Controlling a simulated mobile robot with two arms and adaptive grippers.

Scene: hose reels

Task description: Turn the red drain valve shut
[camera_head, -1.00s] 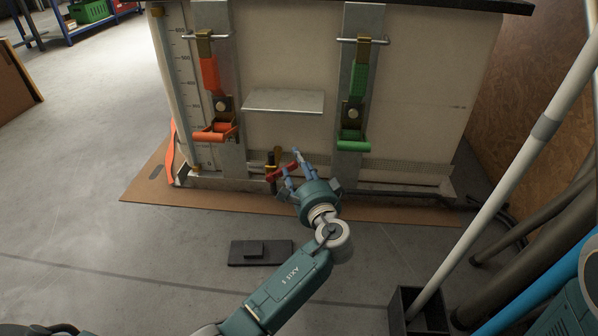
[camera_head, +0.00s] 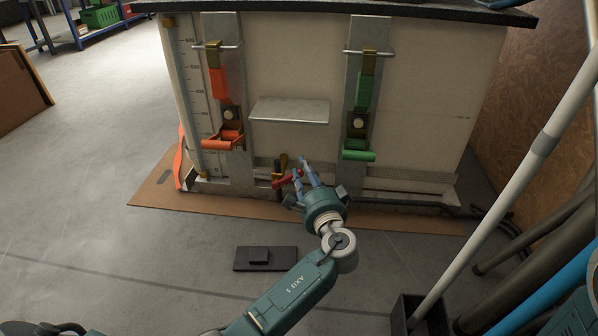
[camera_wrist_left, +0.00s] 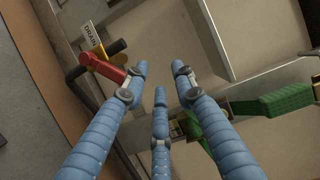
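The red drain valve handle (camera_head: 287,179) is low on the front of the white tank, between the orange and green latches. In the left wrist view the red handle (camera_wrist_left: 103,68) reaches out from a yellow and dark fitting beside a "DRAIN" label (camera_wrist_left: 92,40). My left gripper (camera_head: 306,163) has blue fingers and is just right of the handle. In the wrist view its fingers (camera_wrist_left: 160,75) are spread with nothing between them. The left finger's tip is close to the handle's free end; I cannot tell if they touch. My right gripper is not in view.
Orange (camera_head: 222,142) and green (camera_head: 359,155) latch handles flank the valve. A metal shelf (camera_head: 289,110) juts out above it. A black block on a plate (camera_head: 265,258) lies on the floor. A pale pole (camera_head: 500,190) leans at right.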

